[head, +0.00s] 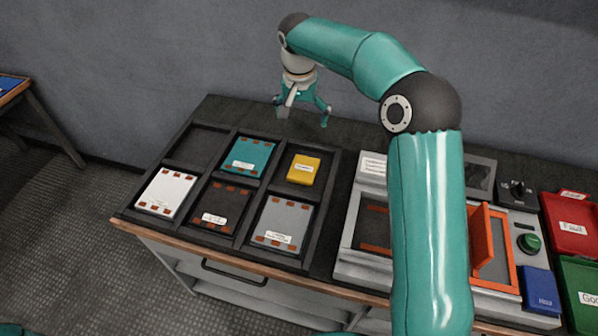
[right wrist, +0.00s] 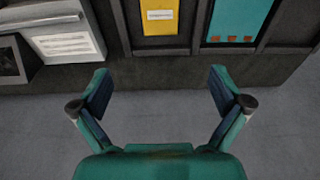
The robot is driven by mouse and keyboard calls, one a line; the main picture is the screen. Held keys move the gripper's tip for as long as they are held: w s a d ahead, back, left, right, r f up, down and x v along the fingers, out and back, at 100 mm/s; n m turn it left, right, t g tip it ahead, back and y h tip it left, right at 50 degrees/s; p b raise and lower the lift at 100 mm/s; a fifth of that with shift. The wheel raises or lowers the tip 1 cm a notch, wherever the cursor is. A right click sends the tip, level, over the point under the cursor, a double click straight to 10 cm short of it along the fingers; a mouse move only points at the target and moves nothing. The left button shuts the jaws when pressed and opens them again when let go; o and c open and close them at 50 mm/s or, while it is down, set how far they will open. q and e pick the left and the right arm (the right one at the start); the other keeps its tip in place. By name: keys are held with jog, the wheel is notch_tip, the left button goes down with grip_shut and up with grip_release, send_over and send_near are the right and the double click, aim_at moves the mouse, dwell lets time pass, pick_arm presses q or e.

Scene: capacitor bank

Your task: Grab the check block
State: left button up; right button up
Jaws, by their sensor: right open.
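A yellow block (head: 303,168) with a small white label lies in the back right compartment of the dark tray (head: 243,215). It looks like the check block, but its label is too small to read. In the right wrist view the yellow block (right wrist: 159,17) shows at the top edge, partly cut off, beyond the fingertips. My right gripper (head: 304,116) is open and empty, above the back edge of the bench, behind the tray and apart from the block. It shows wide open in the right wrist view (right wrist: 160,88). My left gripper is not in view.
Teal (head: 247,156), white (head: 166,191), dark brown (head: 223,207) and grey (head: 283,223) plates fill other compartments; the back left one is empty. Right of the tray stands a tester with an orange-framed flap (head: 490,240), a blue box (head: 540,290), red (head: 570,222) and green bins (head: 581,285).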

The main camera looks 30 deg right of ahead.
jog(key=b, duration=0.4)
send_near(304, 168)
jog(key=f, duration=0.1)
jog(key=f+p, duration=0.1)
jog(key=f, duration=0.1)
jog(key=shift+w+d+f, duration=0.15)
jog(key=shift+w+f, duration=0.15)
jog(key=shift+w, duration=0.05)
jog(key=shift+f+p, duration=0.5)
jog(key=f, duration=0.2)
jog(key=f+p, duration=0.1)
jog(key=shift+d+f, duration=0.2)
jog(key=shift+d, duration=0.1)
jog(key=shift+f, duration=0.45)
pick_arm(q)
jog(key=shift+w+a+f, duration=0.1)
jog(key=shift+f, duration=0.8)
pick_arm(e)
jog(key=shift+w+r, duration=0.1)
jog(key=c, duration=1.3)
